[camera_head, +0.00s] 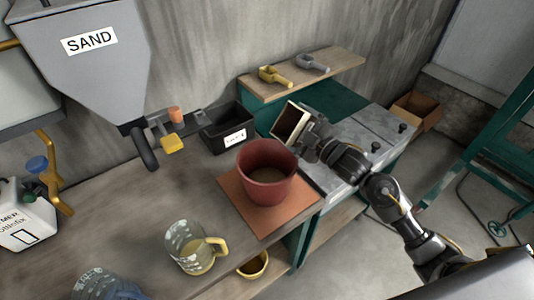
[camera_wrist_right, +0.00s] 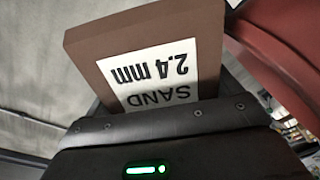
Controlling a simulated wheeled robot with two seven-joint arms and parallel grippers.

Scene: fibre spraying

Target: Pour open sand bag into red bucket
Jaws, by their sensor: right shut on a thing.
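The red bucket (camera_head: 265,190) stands upright on an orange-brown mat (camera_head: 238,205) on the workbench, with some brownish material inside. The sand bag (camera_head: 290,122), brown and box-shaped, is tilted behind and slightly right of the bucket in the head view. My right gripper (camera_head: 308,136) is shut on it. In the right wrist view the bag (camera_wrist_right: 205,35) shows a white label reading "SAND 2.4 mm", upside down, and the red bucket (camera_wrist_right: 290,50) is close on the right. I cannot tell whether sand is leaving the bag. My left gripper is not in view.
A grey sand hopper (camera_head: 90,60) hangs at upper left. A black labelled bin (camera_head: 226,130) sits left of the bag. A yellow-handled jug (camera_head: 190,245) is in front. Scoops (camera_head: 275,76) lie on the back shelf (camera_head: 340,68). A grey-topped cabinet (camera_head: 345,135) is at right.

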